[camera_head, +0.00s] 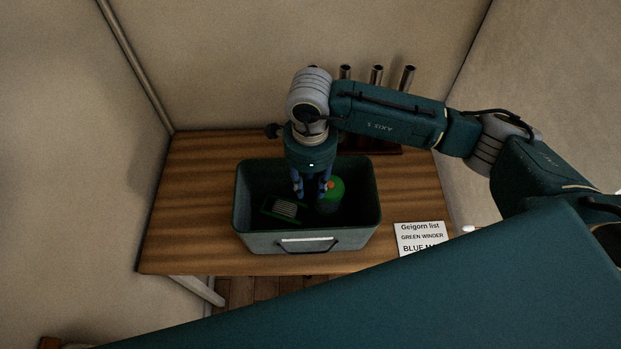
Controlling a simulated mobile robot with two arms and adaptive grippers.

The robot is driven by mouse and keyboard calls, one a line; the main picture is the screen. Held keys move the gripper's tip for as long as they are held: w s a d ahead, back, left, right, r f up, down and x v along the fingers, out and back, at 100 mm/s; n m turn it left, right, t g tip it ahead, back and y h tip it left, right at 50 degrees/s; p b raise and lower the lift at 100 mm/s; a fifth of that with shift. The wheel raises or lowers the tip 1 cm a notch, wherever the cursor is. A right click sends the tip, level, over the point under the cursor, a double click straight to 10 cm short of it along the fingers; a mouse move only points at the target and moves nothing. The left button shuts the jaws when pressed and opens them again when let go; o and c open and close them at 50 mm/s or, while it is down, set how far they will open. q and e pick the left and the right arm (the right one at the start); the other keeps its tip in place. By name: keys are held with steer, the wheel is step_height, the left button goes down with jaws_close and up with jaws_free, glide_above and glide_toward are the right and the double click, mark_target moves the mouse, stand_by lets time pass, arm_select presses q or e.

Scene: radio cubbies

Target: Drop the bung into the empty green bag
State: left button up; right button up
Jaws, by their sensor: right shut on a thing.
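My right gripper (311,192) points down into a grey-green bin (258,242) on the wooden table. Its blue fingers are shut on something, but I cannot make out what. A green round thing with an orange spot (335,194) shows inside the bin, right beside the fingers; I cannot tell if they touch it. A green piece with a pale ribbed block (284,208) lies in the bin to the left of the fingers. I cannot clearly identify a bung or an empty green bag. My left gripper is not in view.
A dark rack with upright metal tubes (376,76) stands at the back right of the table (190,205). A white card reading "Geigorn list" (420,237) is at the front right. The table's left side is clear. Walls close in on both sides.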

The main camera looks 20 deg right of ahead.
mark_target(311, 189)
steer(key=shift+s, duration=0.2)
steer(key=o, duration=1.1)
steer(key=shift+o, duration=0.2)
steer(key=shift+w, duration=0.1)
steer(key=shift+r, duration=0.1)
steer(key=shift+r, duration=0.35)
step_height(311, 189, up, 11)
